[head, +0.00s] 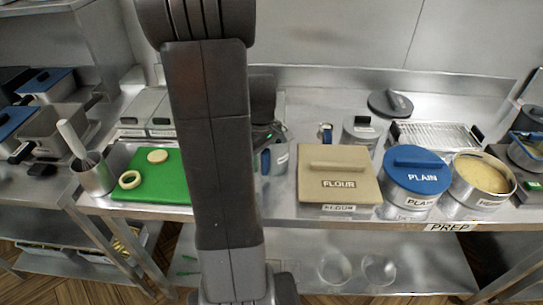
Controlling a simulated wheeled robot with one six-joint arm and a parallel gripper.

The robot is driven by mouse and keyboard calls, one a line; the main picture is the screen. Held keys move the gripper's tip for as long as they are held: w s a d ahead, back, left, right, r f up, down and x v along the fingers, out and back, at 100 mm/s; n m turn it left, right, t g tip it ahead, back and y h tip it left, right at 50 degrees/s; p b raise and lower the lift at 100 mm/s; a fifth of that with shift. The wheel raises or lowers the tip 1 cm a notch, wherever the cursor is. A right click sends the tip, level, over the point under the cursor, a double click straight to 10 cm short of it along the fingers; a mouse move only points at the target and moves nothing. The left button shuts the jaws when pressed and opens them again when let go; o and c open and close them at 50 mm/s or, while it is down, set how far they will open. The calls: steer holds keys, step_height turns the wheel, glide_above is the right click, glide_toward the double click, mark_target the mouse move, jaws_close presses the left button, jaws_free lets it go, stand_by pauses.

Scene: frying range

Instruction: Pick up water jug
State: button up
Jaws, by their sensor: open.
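A steel jug (279,162) with a blue handle and a small label too small to read stands on the steel prep table, just right of my upright arm link. It appears to be the water jug. My gripper (268,136) is at the top of the jug, largely hidden behind my arm and seen from behind. It is open. I cannot tell whether its fingers touch the jug. The jug's left side is partly hidden by my arm.
Right of the jug are a square flour bin (338,184), a blue-lidded PLAIN tub (415,183) and an open tub (482,178). A wire rack (436,136) stands behind.

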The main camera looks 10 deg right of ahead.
jaws_close()
stand_by(1.3)
